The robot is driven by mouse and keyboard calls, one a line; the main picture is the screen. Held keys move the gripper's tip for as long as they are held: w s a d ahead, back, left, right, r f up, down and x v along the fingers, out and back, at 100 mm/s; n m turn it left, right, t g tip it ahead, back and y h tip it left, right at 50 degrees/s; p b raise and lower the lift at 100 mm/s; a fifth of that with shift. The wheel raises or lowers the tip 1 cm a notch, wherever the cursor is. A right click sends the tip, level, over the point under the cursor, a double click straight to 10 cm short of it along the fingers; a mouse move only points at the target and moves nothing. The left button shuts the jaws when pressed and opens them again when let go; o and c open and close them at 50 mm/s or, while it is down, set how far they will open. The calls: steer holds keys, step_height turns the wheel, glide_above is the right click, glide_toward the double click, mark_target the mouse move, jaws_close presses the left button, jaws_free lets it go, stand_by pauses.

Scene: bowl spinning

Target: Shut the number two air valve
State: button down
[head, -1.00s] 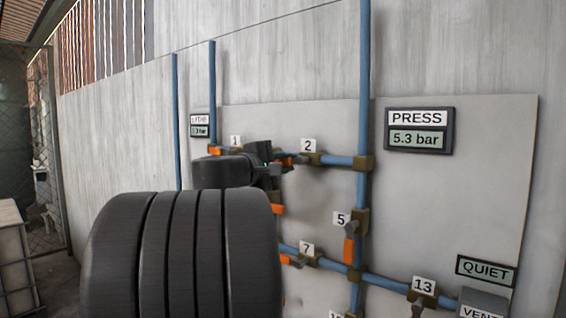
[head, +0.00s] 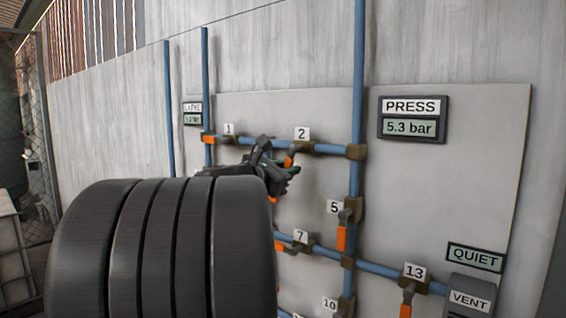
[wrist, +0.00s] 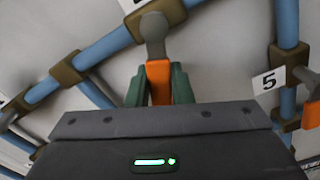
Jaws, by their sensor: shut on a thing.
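The number two valve (head: 301,148) sits on the upper horizontal blue pipe, below its "2" plate (head: 302,133) in the head view. Its orange lever (head: 289,161) slants down and left, at an angle to the pipe. My gripper (head: 282,176) is at the lever, with its fingers at the orange part. In the wrist view the green fingers of my gripper (wrist: 158,88) are shut on the orange lever (wrist: 158,76), one on each side. The grey stem and brass body (wrist: 145,18) show above. My arm hides part of the board in the head view.
Valve 1 (head: 229,138) is left on the same pipe. Valve 5 (head: 344,215) is below right, and valves 7 (head: 301,247) and 13 (head: 412,284) are lower. The PRESS gauge (head: 411,120) reads 5.3 bar. A QUIET sign (head: 475,257) is above the VENT box (head: 470,300).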

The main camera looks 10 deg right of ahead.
steer(key=n, duration=0.1)
steer(key=s+d+n+p, duration=0.1)
steer(key=n, duration=0.2)
steer(key=shift+s+d+f+n+p, duration=0.15)
steer(key=shift+s+f+n+p, duration=0.05)
steer(key=shift+s+n+p, duration=0.15)
stand_by(0.4)
steer(key=c, duration=1.3)
jaws_free()
steer(key=b+v, duration=0.1)
steer(key=v, duration=1.2)
steer(key=shift+s+a, duration=0.25)
steer(key=shift+a, duration=0.05)
steer(key=p+x, duration=0.1)
steer(key=x, duration=1.3)
steer(key=shift+s+a, duration=0.1)
steer(key=shift+a, duration=0.1)
